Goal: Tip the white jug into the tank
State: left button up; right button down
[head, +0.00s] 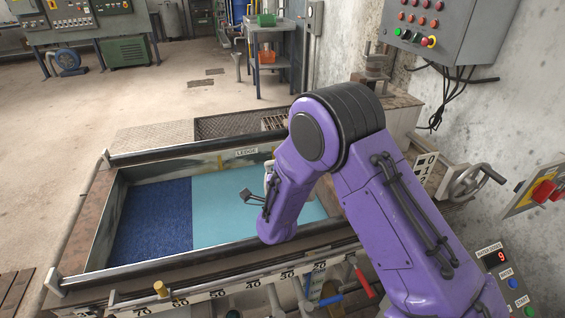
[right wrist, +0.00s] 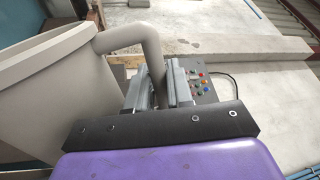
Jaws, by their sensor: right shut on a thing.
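The white jug (right wrist: 60,85) fills the left of the right wrist view, with its handle (right wrist: 152,55) on the right side. My right gripper (right wrist: 160,85) is shut on that handle. In the head view my purple right arm hides most of the jug and the gripper's fingers; only a pale sliver shows beside the arm, over the right part of the tank. The tank (head: 103,215) is a long rectangular basin, dark blue on the left and light turquoise on the right. I cannot tell how far the jug is tilted or what it holds. My left gripper is not in view.
A ledge label (head: 247,152) is on the tank's far wall. A numbered scale (head: 225,291) runs along the near edge. A handwheel (head: 470,186) and a grey control box (head: 440,30) are at the right wall.

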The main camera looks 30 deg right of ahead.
jog(key=s+d+m, duration=0.2)
jog(key=m, duration=0.1)
jog(key=s+d+m+g+h, duration=0.1)
jog(key=d+m, duration=0.1)
jog(key=shift+s+r, duration=0.25)
jog(key=shift+r, duration=0.1)
jog(key=shift+s+d+f+m+b, duration=0.25)
jog(key=shift+d+m+b, duration=0.1)
jog(key=shift+m+b, duration=0.2)
jog(key=s+d+f+m+g+b, duration=0.4)
jog(key=f+m+b, duration=0.45)
jog(key=m, duration=0.85)
jog(key=s+a+r+p, duration=0.2)
jog(key=s+r+p, duration=0.1)
jog(key=s, duration=0.4)
jog(key=shift+a+r+h, duration=0.15)
jog(key=shift+r+h, duration=0.25)
jog(key=shift+r, duration=0.45)
